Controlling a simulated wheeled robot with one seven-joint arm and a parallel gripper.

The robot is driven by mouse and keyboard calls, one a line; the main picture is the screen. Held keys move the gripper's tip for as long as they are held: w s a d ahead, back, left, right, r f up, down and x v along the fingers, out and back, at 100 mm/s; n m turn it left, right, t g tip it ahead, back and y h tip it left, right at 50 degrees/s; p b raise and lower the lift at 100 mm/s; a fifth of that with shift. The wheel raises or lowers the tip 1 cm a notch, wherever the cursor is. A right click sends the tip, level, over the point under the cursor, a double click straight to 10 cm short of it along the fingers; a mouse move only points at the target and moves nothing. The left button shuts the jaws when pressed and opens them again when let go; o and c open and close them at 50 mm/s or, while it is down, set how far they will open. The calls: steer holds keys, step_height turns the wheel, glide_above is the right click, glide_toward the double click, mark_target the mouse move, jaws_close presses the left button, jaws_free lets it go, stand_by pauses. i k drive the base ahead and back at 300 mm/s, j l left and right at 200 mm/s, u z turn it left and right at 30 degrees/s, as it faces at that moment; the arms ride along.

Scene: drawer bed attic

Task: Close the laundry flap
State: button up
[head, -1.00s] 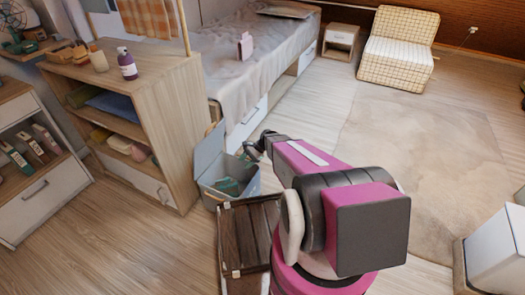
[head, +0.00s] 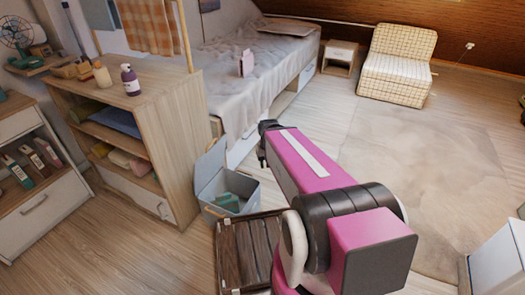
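A grey box (head: 236,204) stands open on the floor beside the wooden shelf. Its grey flap (head: 210,165) stands raised at the box's left side. I take this raised flap to be the laundry flap; no label shows. My pink arm reaches forward, and my gripper (head: 266,138) is at its far end, above and right of the box, apart from the flap.
A dark slatted wooden crate (head: 232,262) stands just in front of the box. The shelf (head: 178,130) is close on the left and the bed (head: 225,95) is behind. A white cabinet (head: 497,252) is at the right. The rug (head: 430,170) is clear.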

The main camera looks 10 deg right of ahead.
mark_target(210, 163)
steer(key=k+l, duration=0.2)
steer(key=k, duration=0.35)
steer(key=k+l, duration=0.2)
steer(key=k, duration=0.3)
